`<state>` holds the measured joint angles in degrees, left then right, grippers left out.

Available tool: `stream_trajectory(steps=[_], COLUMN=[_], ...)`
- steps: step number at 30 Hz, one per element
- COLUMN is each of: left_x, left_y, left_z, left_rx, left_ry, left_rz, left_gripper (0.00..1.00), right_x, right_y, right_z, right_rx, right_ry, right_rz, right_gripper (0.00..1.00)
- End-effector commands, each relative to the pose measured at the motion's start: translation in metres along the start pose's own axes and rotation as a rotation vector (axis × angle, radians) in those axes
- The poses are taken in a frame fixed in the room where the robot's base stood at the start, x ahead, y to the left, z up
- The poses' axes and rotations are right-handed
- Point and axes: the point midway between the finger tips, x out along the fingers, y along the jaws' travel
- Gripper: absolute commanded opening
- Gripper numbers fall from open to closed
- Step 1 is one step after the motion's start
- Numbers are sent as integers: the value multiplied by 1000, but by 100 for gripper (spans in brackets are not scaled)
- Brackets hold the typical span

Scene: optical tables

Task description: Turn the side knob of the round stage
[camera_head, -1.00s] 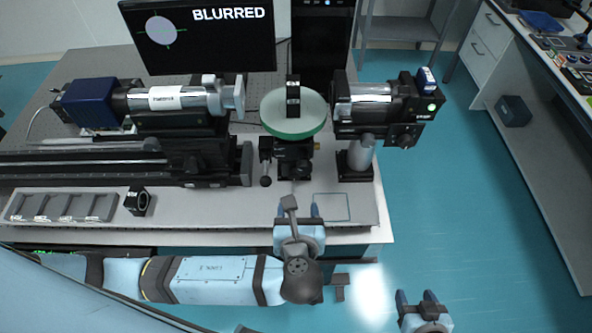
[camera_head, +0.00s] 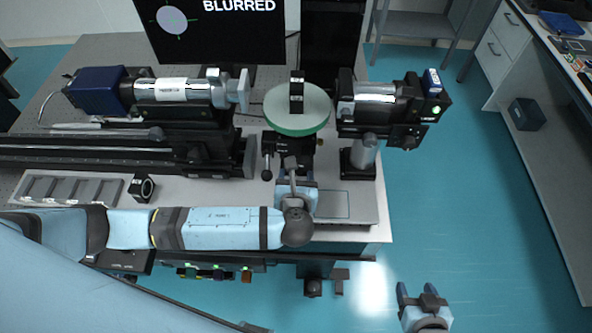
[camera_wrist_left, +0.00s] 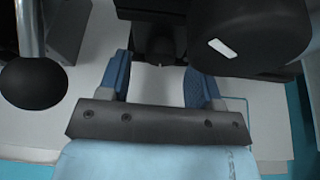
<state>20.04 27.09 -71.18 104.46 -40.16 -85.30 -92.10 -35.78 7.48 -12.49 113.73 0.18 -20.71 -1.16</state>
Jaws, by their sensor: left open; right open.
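The round stage (camera_head: 297,112) has a pale disc with a green rim on a black mount, with a small black block standing on it. A lever with a black ball end (camera_head: 267,175) hangs at its left front; a black ball also shows at the left of the left wrist view (camera_wrist_left: 33,82). My left gripper (camera_head: 296,180) is just in front of the mount, partly hidden by its own wrist. In the wrist view its blue fingers are open, with a small dark knob-like part (camera_wrist_left: 160,52) between or just beyond their tips. Contact cannot be told. My right gripper (camera_head: 416,292) is open and empty.
A blue and silver camera tube (camera_head: 170,90) stands left of the stage, another silver and black instrument (camera_head: 378,98) right of it. A grey slotted tray (camera_head: 68,203) and small black holder (camera_head: 141,187) lie at front left. The monitor (camera_head: 215,30) reads BLURRED.

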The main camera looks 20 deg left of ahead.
Motion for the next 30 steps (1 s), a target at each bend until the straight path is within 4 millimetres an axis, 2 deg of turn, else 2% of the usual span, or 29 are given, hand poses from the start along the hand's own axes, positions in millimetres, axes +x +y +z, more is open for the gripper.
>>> stream_trajectory(steps=[6, 15, 16, 22, 26, 30], left_x=[20, 22, 22, 22, 22, 20], left_y=[0, 0, 0, 0, 0, -1], left_z=[0, 0, 0, 0, 1, 4], left_rx=[-1, -1, -1, -1, 1, 22], left_ry=[-1, 0, 0, 0, 0, 1], left_rz=[1, 0, 0, 0, 1, 10], left_gripper=[59, 59, 57, 11, 10, 10], right_x=[-1, -1, -1, -1, -2, -8], right_y=[1, 1, 1, 1, 1, 2], right_z=[-2, -2, -2, -2, -3, -13], right_rx=[0, -1, -1, 0, 0, 3], right_ry=[0, 1, 1, 1, 1, 0], right_rz=[2, 2, 3, 3, 3, 5], right_gripper=[59, 59, 59, 59, 59, 59])
